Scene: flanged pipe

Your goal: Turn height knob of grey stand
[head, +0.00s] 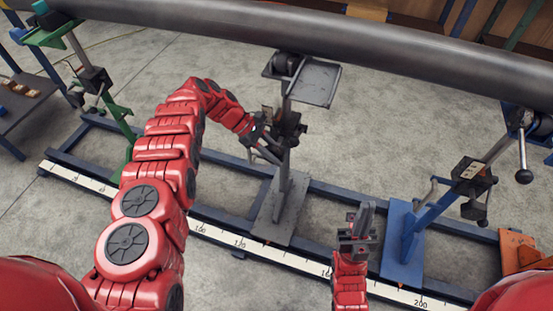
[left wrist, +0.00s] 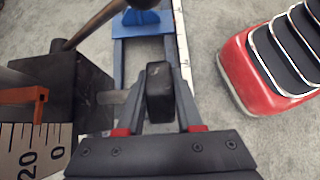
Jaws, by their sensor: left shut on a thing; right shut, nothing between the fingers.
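The grey stand (head: 283,190) is upright in the middle of the head view, its base plate on the blue rail frame. Its small tray (head: 313,82) and roller (head: 286,64) are at the top, by the pipe. My left gripper (head: 262,142) is at the stand's middle, by its black clamp block (head: 290,126). In the left wrist view, my left gripper (left wrist: 159,112) is shut on a black knob (left wrist: 159,92), with a finger on each side. The knob's shaft runs left to a dark block (left wrist: 75,90). My right gripper (head: 361,218) is shut and empty, pointing up right of the stand.
A long grey pipe (head: 330,35) crosses above the stands. A blue stand (head: 403,240) is to the right and a green stand (head: 120,120) to the left. A ruler strip (head: 270,252) runs along the rail's front. An orange part (head: 517,250) is at far right.

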